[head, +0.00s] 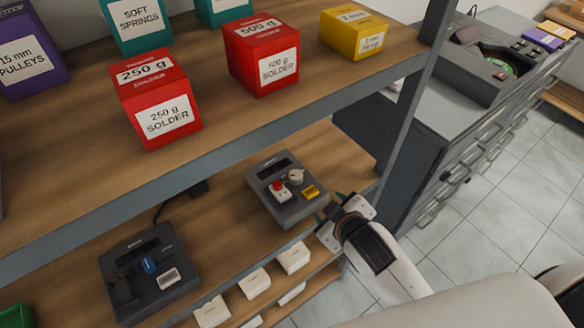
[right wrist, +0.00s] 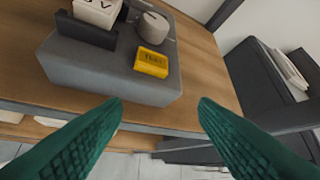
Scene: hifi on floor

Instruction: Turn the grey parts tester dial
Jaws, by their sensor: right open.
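The grey parts tester (head: 270,205) sits on the shelf below the one with the boxes. Its round light-grey dial (head: 296,177) is on its top, near the back right. In the right wrist view the dial (right wrist: 158,27) is at top centre, behind a yellow labelled block (right wrist: 151,62) on the tester (right wrist: 75,65). My right gripper (head: 333,206) is open and empty, just right of the tester's front corner. In the right wrist view its green fingers (right wrist: 160,105) are spread apart, with the dial beyond them and apart from them. My left gripper is out of view.
Red solder boxes (head: 160,105) and a yellow box (head: 354,32) stand on the shelf above. A dark device (head: 150,275) sits further left, with small white boxes (head: 254,283) below. A grey shelf post (head: 408,100) rises right of the tester.

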